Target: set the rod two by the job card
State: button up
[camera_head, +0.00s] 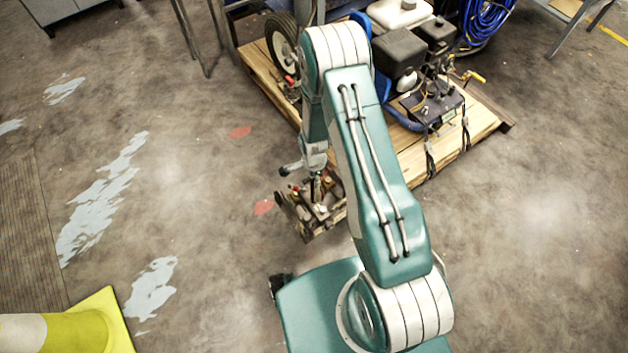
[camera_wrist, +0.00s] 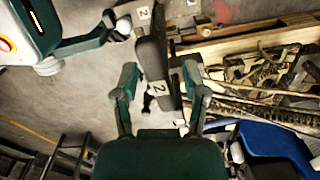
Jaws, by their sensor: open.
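My gripper (camera_wrist: 160,75) is open in the wrist view, its two green fingers on either side of a dark bar. In the head view my gripper (camera_head: 317,186) points down at a small low metal assembly (camera_head: 309,225) on the floor side of the pallet. The fingers there are small and partly hidden by my arm. I cannot make out a job card in either view.
The line striper (camera_head: 425,95), with its engine and black wheel (camera_head: 284,45), stands on a wooden pallet (camera_head: 405,158). A blue hose coil (camera_head: 487,20) lies behind. A yellow cone (camera_head: 75,330) stands at lower left.

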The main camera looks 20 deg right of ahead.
jog(key=shift+a+f, duration=0.15)
jog(key=shift+f, duration=0.55)
jog(key=shift+a+f, duration=0.15)
jog(key=shift+f, duration=0.55)
jog(key=shift+d, duration=0.1)
jog(key=shift+d, duration=0.1)
jog(key=shift+c, duration=1)
grip_shut()
jog(key=shift+w+r, duration=0.1)
jog(key=shift+r, duration=2.3)
jog(key=shift+o, duration=1)
grip_release()
